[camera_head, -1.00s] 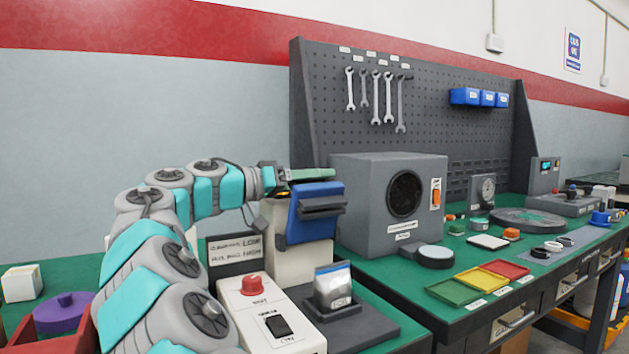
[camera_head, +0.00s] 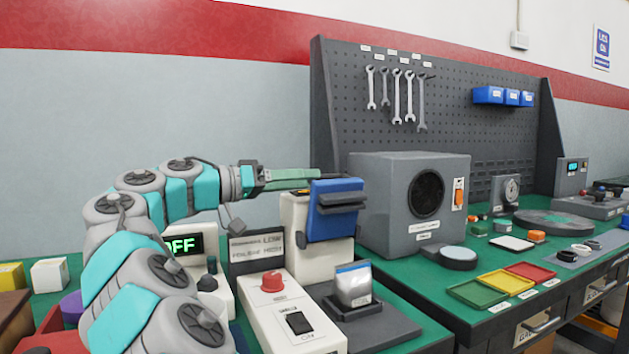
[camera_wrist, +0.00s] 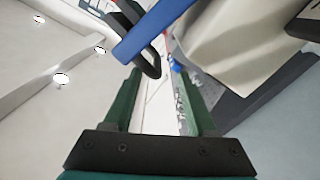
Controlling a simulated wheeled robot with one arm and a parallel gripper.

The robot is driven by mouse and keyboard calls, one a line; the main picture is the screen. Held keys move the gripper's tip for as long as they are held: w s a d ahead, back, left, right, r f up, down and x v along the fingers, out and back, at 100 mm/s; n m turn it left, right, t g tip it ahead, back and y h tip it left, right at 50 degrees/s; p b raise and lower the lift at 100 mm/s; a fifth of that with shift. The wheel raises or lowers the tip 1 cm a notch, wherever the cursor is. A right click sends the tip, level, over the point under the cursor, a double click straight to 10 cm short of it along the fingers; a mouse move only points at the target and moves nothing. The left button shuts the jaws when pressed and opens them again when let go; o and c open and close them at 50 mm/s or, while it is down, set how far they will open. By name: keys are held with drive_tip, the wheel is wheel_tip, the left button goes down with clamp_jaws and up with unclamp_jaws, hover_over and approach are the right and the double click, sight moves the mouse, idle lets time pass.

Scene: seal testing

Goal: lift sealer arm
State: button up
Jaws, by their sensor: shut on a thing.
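The sealer has a white body (camera_head: 322,255) and a blue sealer arm (camera_head: 348,187) with a dark bar handle (camera_head: 340,203). The blue arm stands up at the top of the body, tilted back. My gripper (camera_head: 312,178) is level behind its upper left edge, and the tips are partly hidden there. In the wrist view the green fingers (camera_wrist: 158,95) are spaced apart, with a black loop handle (camera_wrist: 150,62) at their tips and the blue arm (camera_wrist: 158,28) beyond. My gripper is shut on the sealer arm; the exact contact is not clear.
A filled pouch (camera_head: 353,286) stands on the dark base in front. A white control box (camera_head: 290,320) with a red knob is to its left. A grey fan box (camera_head: 410,205) stands close on the right. Coloured trays (camera_head: 500,285) lie farther right.

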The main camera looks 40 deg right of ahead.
drive_tip(key=shift+a+f, duration=0.15)
drive_tip(key=shift+a, duration=0.05)
drive_tip(key=p+v, duration=0.3)
drive_tip(key=v, duration=0.5)
drive_tip(key=shift+w+a, duration=0.2)
drive_tip(key=shift+a, duration=0.15)
idle(0.6)
idle(0.3)
